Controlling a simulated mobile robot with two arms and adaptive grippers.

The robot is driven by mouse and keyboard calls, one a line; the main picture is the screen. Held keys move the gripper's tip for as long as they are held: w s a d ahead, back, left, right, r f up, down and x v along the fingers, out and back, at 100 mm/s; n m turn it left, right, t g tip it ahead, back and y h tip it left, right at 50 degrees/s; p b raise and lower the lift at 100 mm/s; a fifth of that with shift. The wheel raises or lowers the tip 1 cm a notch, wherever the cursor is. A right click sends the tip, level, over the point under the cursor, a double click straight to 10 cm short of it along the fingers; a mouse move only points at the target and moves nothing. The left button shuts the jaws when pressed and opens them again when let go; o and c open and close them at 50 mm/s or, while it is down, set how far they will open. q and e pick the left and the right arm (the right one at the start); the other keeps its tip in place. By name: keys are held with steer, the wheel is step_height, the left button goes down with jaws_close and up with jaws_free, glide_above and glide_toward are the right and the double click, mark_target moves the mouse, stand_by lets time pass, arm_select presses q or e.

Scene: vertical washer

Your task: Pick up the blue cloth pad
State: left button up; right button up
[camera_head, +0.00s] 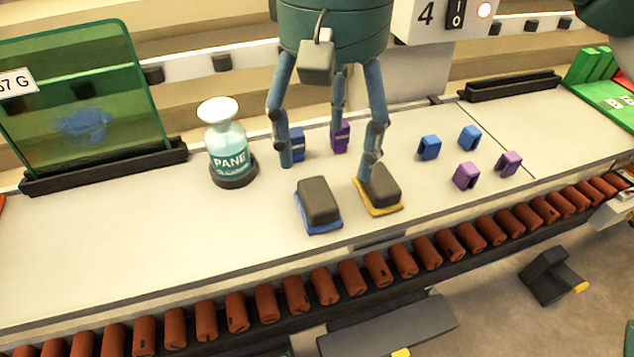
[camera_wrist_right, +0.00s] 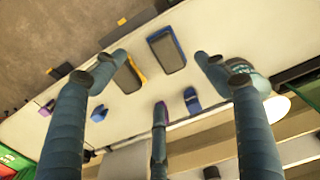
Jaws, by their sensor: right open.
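The blue cloth pad (camera_head: 319,204), a dark grey block on a blue base, lies on the pale counter near its front edge. It also shows in the right wrist view (camera_wrist_right: 167,50), between the two upper fingers. A similar pad with a yellow base (camera_head: 380,190) lies just to its right. My right gripper (camera_head: 328,167) is open and empty above the counter, its fingers spread. Its left fingertip is behind and left of the blue pad; its right fingertip overlaps the yellow pad in the picture, and contact cannot be told. My left gripper is not in view.
A spray-type bottle labelled PANE (camera_head: 229,152) stands left of the gripper. A green glass panel (camera_head: 80,105) stands in a dark holder farther left. Several blue and purple clips (camera_head: 466,176) lie right and behind. A row of brown rollers (camera_head: 265,303) runs along the front.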

mark_target(324, 191)
steer(key=shift+s+f, duration=0.2)
steer(key=shift+f, duration=1.45)
steer(key=f+p, duration=0.2)
steer(key=f, duration=0.1)
steer(key=w+f+p, duration=0.1)
steer(key=shift+a+f, duration=0.25)
steer(key=shift+f, duration=0.5)
steer(key=shift+c, duration=1)
steer(key=c, duration=0.4)
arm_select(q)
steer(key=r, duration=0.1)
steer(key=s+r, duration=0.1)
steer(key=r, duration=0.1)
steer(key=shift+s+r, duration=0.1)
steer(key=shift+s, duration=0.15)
arm_select(e)
steer(key=c, duration=0.6)
